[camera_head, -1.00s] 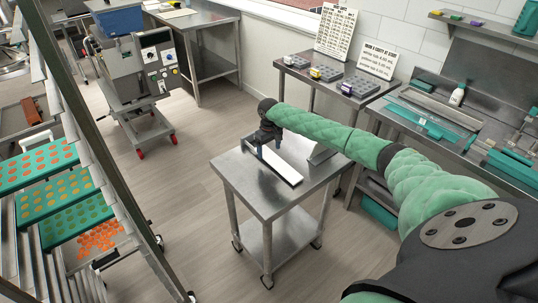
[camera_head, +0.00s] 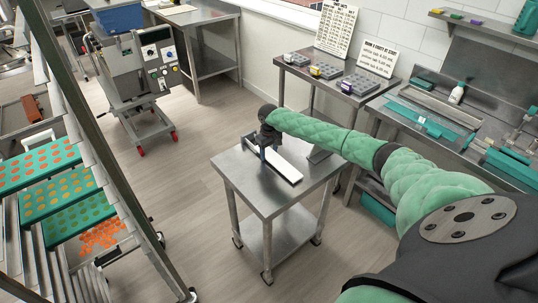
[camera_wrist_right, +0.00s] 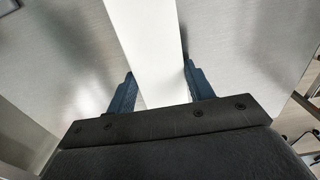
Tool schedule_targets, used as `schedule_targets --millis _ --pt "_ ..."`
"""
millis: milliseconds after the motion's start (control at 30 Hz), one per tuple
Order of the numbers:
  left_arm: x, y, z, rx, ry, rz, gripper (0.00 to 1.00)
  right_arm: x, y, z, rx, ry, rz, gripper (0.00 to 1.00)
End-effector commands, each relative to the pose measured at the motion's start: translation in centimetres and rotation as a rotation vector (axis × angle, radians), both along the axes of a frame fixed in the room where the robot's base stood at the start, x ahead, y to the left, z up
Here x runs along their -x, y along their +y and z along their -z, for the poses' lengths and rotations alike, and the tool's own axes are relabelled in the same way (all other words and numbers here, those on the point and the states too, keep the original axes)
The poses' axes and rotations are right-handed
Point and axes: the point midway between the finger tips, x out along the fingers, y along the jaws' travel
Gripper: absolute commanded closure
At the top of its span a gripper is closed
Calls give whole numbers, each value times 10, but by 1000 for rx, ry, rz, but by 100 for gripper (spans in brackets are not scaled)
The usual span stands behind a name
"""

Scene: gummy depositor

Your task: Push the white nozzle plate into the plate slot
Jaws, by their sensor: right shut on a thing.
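The white nozzle plate (camera_head: 285,168) is a long, narrow white bar lying on the steel cart (camera_head: 240,183). My right gripper (camera_head: 265,148) is over the plate's far-left part in the head view, shut on it. In the right wrist view the plate (camera_wrist_right: 152,40) runs between the two blue fingers of the right gripper (camera_wrist_right: 159,72), across their gap. The depositor machine (camera_head: 145,72) stands at the back left with a blue hopper and a panel of knobs. I cannot make out the plate slot. My left gripper is not in view.
A rack with teal gummy trays (camera_head: 55,195) stands at the left. A table with grey moulds (camera_head: 335,75) and a counter (camera_head: 440,110) are behind and right of the cart. Open floor (camera_head: 190,130) lies between cart and machine.

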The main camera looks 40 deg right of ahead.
Motion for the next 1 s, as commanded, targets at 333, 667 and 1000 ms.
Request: schedule_targets --millis 333,667,1000 --pt "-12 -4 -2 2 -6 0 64 -1 0 -14 0 -3 -2 78" --pt "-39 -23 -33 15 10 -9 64 21 0 -50 2 -2 -2 78" --pt "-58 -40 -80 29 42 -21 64 83 7 -87 2 -1 -1 78"
